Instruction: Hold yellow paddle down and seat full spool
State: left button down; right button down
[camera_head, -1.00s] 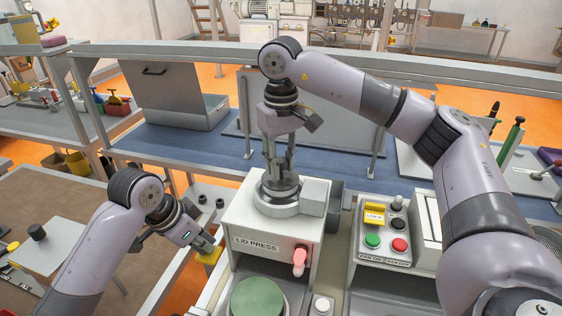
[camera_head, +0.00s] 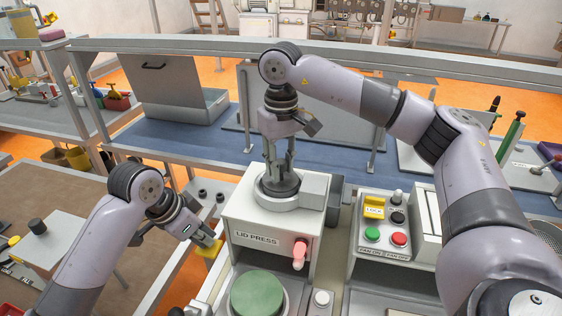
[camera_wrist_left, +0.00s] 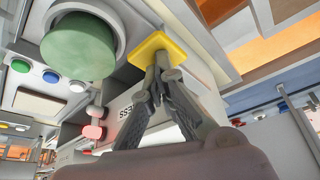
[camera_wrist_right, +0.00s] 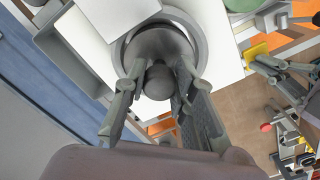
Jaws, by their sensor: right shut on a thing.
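The yellow paddle (camera_head: 209,250) sticks out at the left side of the lid press (camera_head: 258,222). It also shows in the left wrist view (camera_wrist_left: 157,45). My left gripper (camera_head: 214,242) has its fingertips together at the paddle and appears to touch it. A dark grey round spool (camera_head: 279,184) with a central knob sits in the light ring on top of the press. My right gripper (camera_head: 279,170) points down from above and is shut on the spool's knob (camera_wrist_right: 158,82). Whether the spool is fully down in the ring cannot be told.
A button panel (camera_head: 384,222) with a yellow lock tag stands to the right.

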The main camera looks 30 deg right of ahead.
aim_at(281, 162)
jog(key=shift+f, duration=0.5)
dwell(0.3)
jog(key=c, duration=1.2)
grip_release()
jog(key=shift+c, duration=0.2)
jog(key=shift+r, duration=0.1)
jog(key=shift+r, duration=4.4)
pick_arm(q)
notch_tip(281, 162, up, 7)
jog(key=p, duration=0.7)
jog(key=shift+p, duration=0.35)
pick_arm(e)
notch_tip(281, 162, up, 8)
jog(key=shift+f, duration=0.15)
